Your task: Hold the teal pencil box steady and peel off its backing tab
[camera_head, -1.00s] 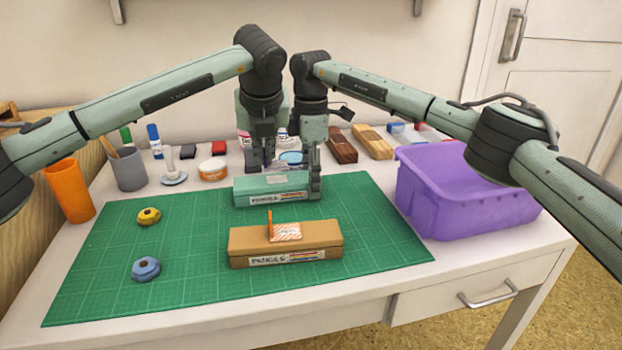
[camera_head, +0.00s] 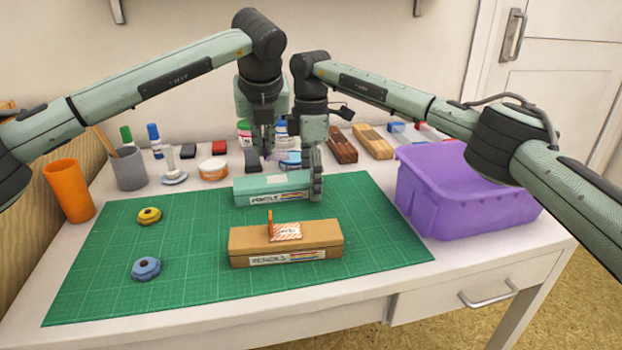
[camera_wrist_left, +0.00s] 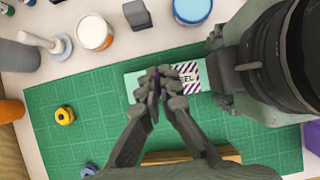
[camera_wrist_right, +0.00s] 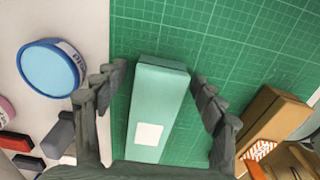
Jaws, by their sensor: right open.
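The teal pencil box (camera_head: 258,186) lies on the green mat, a bare white square (camera_wrist_right: 149,134) on its top. My left gripper (camera_wrist_left: 158,82) is shut on a purple-and-white striped tab marked with letters (camera_wrist_left: 189,78). It holds the tab above the box, apart from it; in the head view the tab is barely visible. My right gripper (camera_wrist_right: 160,85) is open, its fingers on both long sides of the box near one end, with green mat showing beside the box. It also shows in the head view (camera_head: 316,190) at the box's right end.
A brown pencil box (camera_head: 285,243) with an orange striped tab (camera_head: 285,232) lies in front. Yellow (camera_head: 149,216) and blue (camera_head: 146,269) round pieces lie at left. A purple bin (camera_head: 460,200) stands at right. Jars and pads line the back.

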